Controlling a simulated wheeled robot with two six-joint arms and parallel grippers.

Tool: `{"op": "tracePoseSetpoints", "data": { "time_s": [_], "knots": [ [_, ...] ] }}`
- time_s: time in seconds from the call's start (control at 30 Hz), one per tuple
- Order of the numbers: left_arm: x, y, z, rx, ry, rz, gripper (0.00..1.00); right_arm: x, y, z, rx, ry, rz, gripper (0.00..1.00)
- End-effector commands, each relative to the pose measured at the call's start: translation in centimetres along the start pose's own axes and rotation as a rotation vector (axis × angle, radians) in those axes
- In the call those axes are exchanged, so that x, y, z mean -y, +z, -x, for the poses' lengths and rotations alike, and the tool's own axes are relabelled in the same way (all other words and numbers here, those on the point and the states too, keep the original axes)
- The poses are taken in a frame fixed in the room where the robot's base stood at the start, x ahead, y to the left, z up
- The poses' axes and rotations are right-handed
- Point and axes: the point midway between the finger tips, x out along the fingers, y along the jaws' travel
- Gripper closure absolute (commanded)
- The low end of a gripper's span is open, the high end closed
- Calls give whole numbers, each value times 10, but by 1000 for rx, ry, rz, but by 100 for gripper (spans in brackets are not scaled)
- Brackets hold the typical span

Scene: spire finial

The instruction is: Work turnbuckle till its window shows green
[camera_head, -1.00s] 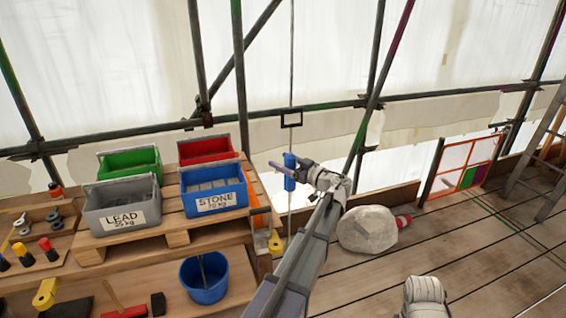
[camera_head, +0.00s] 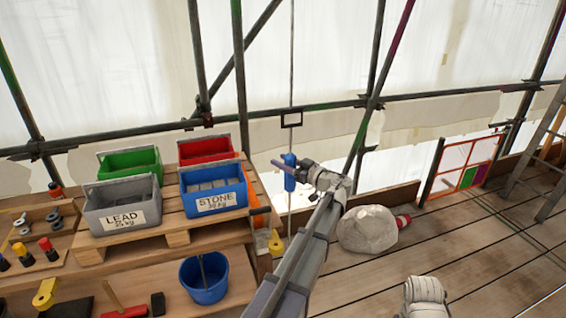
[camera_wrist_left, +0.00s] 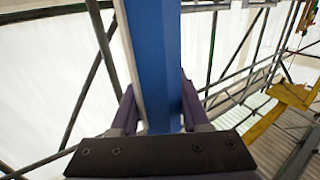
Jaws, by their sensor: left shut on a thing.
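The turnbuckle's blue body (camera_head: 290,182) hangs upright on a thin vertical rod or cable in front of the scaffold. My left gripper (camera_head: 284,166) reaches it from the right and is shut on it. In the left wrist view the blue body (camera_wrist_left: 156,60), with a pale strip along its left side, stands between my purple fingers. A small dark-framed window (camera_head: 291,119) sits on the line above the turnbuckle. Its pane looks pale; I see no green in it.
A pallet bench at left bears a grey LEAD bin (camera_head: 124,215), a blue STONE bin (camera_head: 214,201), a green bin (camera_head: 129,164) and a red bin (camera_head: 206,150). A blue bucket (camera_head: 204,285) is below. A boulder (camera_head: 368,230) lies right of my left arm; the planks beyond are mostly clear.

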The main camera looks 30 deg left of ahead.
Motion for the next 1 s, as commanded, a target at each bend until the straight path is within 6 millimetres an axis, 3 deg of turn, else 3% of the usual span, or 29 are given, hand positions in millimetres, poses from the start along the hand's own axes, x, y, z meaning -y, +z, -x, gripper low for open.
{"op": "tracePoseSetpoints", "data": {
  "time_s": [0.27, 1.0],
  "knots": [
    [-1, 0, 0, 0, -109, 0, 100, 0, 0, 0, 0, 0, 0, 38],
    [15, 0, 5, 1, -613, 0, 100, 0, 0, 0, 0, 0, 0, 38]
  ]
}}
